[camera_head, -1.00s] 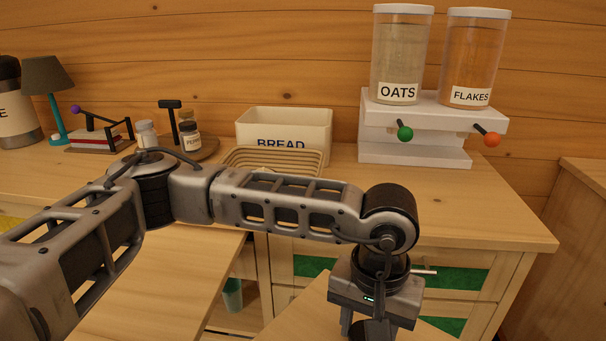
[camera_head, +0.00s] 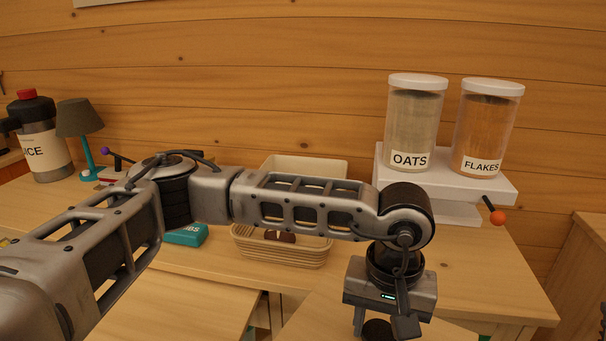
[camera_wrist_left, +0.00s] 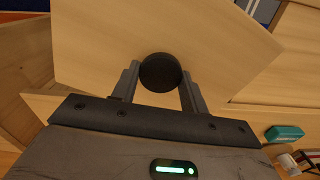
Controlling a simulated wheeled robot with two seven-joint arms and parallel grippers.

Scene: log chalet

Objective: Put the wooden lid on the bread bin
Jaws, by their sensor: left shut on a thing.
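My left gripper (camera_head: 380,330) is at the bottom of the head view, pointing down. In the left wrist view its fingers (camera_wrist_left: 160,88) are shut on the round black knob (camera_wrist_left: 160,72) of the wooden lid. The lid is a flat pale board (camera_wrist_left: 95,45), held by its knob; it also shows at the bottom of the head view (camera_head: 325,318). The cream bread bin (camera_head: 300,165) stands on the counter against the wall, open at the top. My left arm hides its front. The lid is apart from the bin, nearer to me. My right gripper is out of view.
A ribbed basket (camera_head: 285,252) with a brown thing inside stands in front of the bin. A teal box (camera_head: 187,235) lies left of it. The white stand (camera_head: 450,185) with the oats (camera_head: 413,125) and flakes (camera_head: 487,128) jars is to the right. A lamp (camera_head: 78,120) stands left.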

